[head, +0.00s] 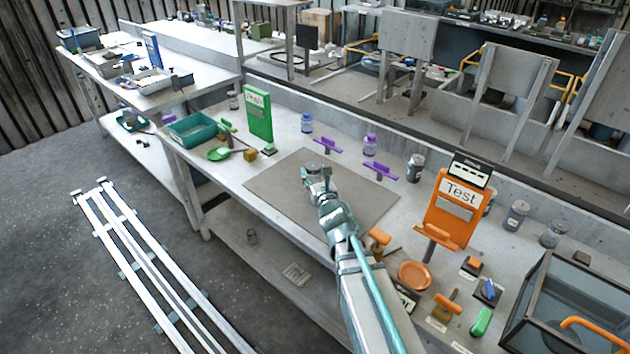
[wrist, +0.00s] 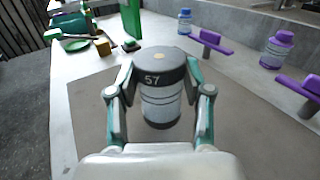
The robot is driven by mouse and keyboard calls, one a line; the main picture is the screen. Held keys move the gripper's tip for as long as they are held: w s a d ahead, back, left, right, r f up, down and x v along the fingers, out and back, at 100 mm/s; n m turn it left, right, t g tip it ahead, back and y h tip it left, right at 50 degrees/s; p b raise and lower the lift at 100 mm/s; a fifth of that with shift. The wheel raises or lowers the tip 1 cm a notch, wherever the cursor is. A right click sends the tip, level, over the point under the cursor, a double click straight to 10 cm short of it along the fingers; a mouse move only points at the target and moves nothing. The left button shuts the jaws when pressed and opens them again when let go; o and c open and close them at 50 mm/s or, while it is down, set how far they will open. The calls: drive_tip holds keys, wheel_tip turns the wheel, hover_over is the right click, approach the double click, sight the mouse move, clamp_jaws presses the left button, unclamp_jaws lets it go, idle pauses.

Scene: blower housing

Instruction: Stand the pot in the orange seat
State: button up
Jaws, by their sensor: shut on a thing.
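The pot is a grey jar with a dark lid band marked 57 (wrist: 158,92). It stands upright between the fingers of my gripper (wrist: 160,108), which is shut on its sides. In the head view my gripper (head: 318,182) is over the grey mat, with the pot (head: 311,170) partly hidden by it. I cannot tell whether the pot touches the mat. A round orange dish (head: 415,276) lies on the bench to the right and nearer, beside my arm. An orange holder (head: 437,236) stands before the orange Test board (head: 457,208). I cannot tell which orange piece is the seat.
The grey mat (head: 275,188) is otherwise clear. Purple holders (head: 380,171) and a purple-capped bottle (head: 370,144) stand behind it. A green board (head: 258,115) and teal tray (head: 192,129) are at left. Orange and green tools (head: 446,306) and a glass-topped box (head: 570,310) are at right.

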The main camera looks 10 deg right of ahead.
sight(315, 182)
drive_tip(key=shift+w+d+f+b, duration=0.1)
drive_tip(key=shift+f+b, duration=0.15)
drive_tip(key=shift+f, duration=0.35)
drive_tip(key=shift+w+a+f+b, duration=0.1)
drive_tip(key=shift+f+b, duration=0.1)
drive_tip(key=shift+f, duration=0.45)
drive_tip(key=shift+w+d+f+b, duration=0.1)
drive_tip(key=shift+f+b, duration=0.15)
drive_tip(key=shift+f, duration=0.35)
drive_tip(key=shift+f+b, duration=0.2)
drive_tip(key=shift+b, duration=0.1)
drive_tip(key=o, duration=1.4)
drive_tip(key=shift+c, duration=0.2)
drive_tip(key=shift+r, duration=0.15)
